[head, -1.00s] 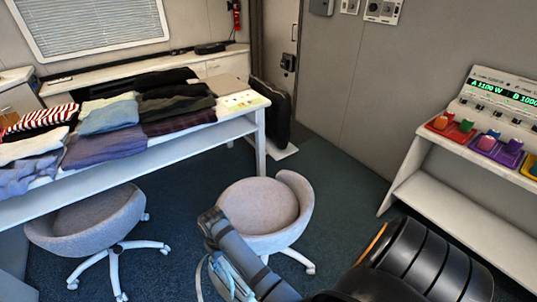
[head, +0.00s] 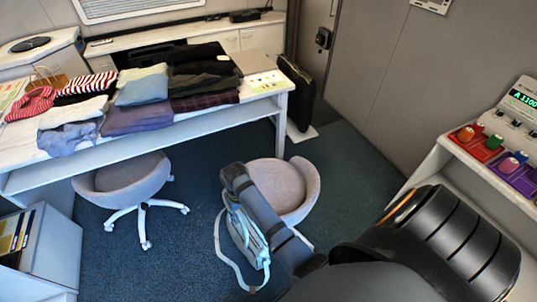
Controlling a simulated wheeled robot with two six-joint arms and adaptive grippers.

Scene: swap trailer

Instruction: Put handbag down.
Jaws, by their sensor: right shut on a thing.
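The handbag (head: 247,237) is pale blue with a whitish strap that loops down on its left. It hangs beside my right forearm, low in the middle of the head view, above the dark carpet. My right gripper (head: 231,197) is shut on the handbag at its upper end. The fingertips are small and mostly hidden by the wrist, so the exact grip does not show clearly. My left gripper is not in view.
A white table (head: 190,134) with folded clothes stands at the back left. A grey stool (head: 122,182) is before it; another stool (head: 292,187) is right of my wrist. A low cabinet (head: 55,250) is at lower left. Open carpet (head: 180,255) lies between cabinet and bag.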

